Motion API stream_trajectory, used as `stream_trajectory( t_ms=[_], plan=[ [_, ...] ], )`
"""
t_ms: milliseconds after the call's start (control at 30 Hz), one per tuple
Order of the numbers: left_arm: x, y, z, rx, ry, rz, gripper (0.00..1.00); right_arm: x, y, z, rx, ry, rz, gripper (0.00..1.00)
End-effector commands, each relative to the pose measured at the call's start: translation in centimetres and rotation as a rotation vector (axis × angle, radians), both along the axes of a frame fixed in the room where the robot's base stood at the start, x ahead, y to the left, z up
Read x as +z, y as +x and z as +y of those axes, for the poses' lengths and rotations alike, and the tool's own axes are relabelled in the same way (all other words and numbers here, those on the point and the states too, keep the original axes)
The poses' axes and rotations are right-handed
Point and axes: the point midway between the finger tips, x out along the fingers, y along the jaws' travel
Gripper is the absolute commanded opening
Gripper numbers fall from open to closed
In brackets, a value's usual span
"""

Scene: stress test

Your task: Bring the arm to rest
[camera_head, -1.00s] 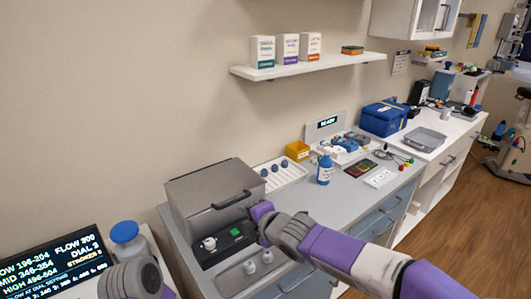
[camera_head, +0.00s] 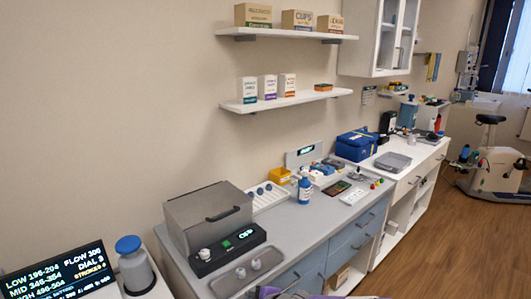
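My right arm shows only as a purple and dark sliver at the bottom edge of the head view, in front of the drawers. Its gripper fingers cannot be made out. My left arm and gripper are out of view. A grey lidded machine (camera_head: 207,215) with a black front panel (camera_head: 228,248) and a lit green display stands on the near counter.
A dark screen (camera_head: 62,276) and a blue-capped container (camera_head: 134,264) stand at the lower left. A blue bottle (camera_head: 305,188), white rack (camera_head: 264,196) and blue case (camera_head: 356,145) sit along the counter.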

Motion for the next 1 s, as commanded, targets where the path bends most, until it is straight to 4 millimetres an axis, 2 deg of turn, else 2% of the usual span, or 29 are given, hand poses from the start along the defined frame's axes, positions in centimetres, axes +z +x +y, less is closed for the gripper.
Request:
stream_trajectory(
  t_ms=[33,167,200,267,300,433,533,600,667,800,1000],
  plan=[
    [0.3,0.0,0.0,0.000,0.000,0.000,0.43,-2.8,-0.7,-1.1,-0.069,0.034,0.099,0.38],
    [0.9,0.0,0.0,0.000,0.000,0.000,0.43,-10.2,-3.7,-4.2,-0.316,0.156,0.387,0.38],
    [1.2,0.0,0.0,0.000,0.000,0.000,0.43,-12.7,-5.2,-5.3,-0.419,0.199,0.492,0.38],
    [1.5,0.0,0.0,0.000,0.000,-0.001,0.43,-16.2,-7.8,-7.0,-0.585,0.259,0.645,0.38],
    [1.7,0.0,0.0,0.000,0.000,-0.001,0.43,-18.3,-9.8,-8.1,-0.701,0.296,0.742,0.38],
    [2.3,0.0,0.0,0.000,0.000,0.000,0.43,-23.3,-16.3,-10.9,-1.072,0.388,1.008,0.38],
    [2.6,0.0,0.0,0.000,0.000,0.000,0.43,-25.5,-20.6,-12.4,-1.309,0.427,1.144,0.38],
    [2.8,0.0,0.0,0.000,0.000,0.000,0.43,-26.3,-22.8,-13.0,-1.430,0.443,1.203,0.38],
    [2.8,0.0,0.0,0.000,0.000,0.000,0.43,-26.7,-24.1,-13.3,-1.500,0.449,1.236,0.38],
    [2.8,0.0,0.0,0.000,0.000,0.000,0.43,-27.1,-25.1,-13.6,-1.564,0.457,1.260,0.38],
    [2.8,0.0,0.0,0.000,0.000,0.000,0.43,-27.1,-25.0,-13.6,-1.562,0.457,1.258,0.38]
  ],
)
